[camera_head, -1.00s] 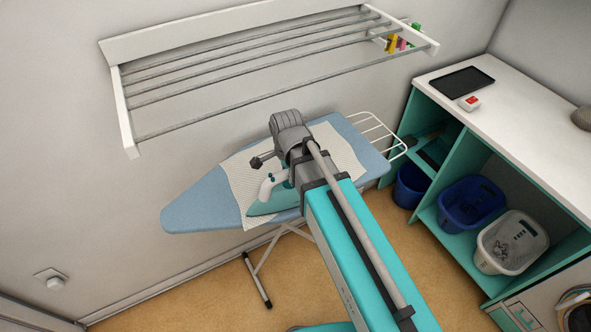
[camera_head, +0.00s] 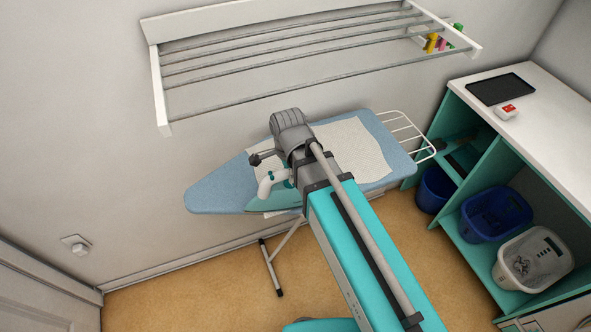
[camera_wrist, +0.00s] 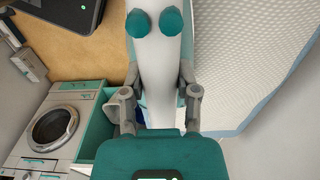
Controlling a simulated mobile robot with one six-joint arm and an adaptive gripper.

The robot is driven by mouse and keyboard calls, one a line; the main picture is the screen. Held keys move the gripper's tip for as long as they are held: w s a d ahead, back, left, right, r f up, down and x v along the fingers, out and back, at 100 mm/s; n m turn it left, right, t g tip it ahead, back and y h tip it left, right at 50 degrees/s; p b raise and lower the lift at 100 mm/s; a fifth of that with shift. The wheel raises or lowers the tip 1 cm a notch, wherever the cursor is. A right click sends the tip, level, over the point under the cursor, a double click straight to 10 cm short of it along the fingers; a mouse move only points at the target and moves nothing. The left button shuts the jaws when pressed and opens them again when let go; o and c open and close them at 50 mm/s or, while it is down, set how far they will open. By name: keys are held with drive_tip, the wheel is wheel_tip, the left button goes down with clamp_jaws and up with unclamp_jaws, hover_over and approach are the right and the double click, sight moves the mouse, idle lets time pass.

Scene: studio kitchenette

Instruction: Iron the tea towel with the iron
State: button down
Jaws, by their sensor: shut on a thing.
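The iron (camera_head: 267,188), with a white handle and a teal body, is at the left part of the tea towel, by its left edge. My gripper (camera_wrist: 158,104) is shut on the white handle (camera_wrist: 160,62), one finger on each side. The pale, textured tea towel (camera_head: 357,148) lies spread over the blue ironing board (camera_head: 217,190) and also shows in the wrist view (camera_wrist: 240,60). My arm hides part of the towel and iron. I cannot tell whether the iron's sole touches the cloth.
A wall drying rack (camera_head: 290,60) hangs above the board. A white-topped shelf unit (camera_head: 545,110) stands at right, with blue baskets (camera_head: 495,213) and a white basket (camera_head: 535,258). A washing machine (camera_wrist: 58,125) shows in the wrist view. The board's left tip is bare.

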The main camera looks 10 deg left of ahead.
drive_tip(key=shift+r, duration=0.15)
idle(0.3)
drive_tip(key=shift+r+p, duration=2.4)
drive_tip(key=shift+p, duration=0.15)
drive_tip(key=shift+f, duration=0.1)
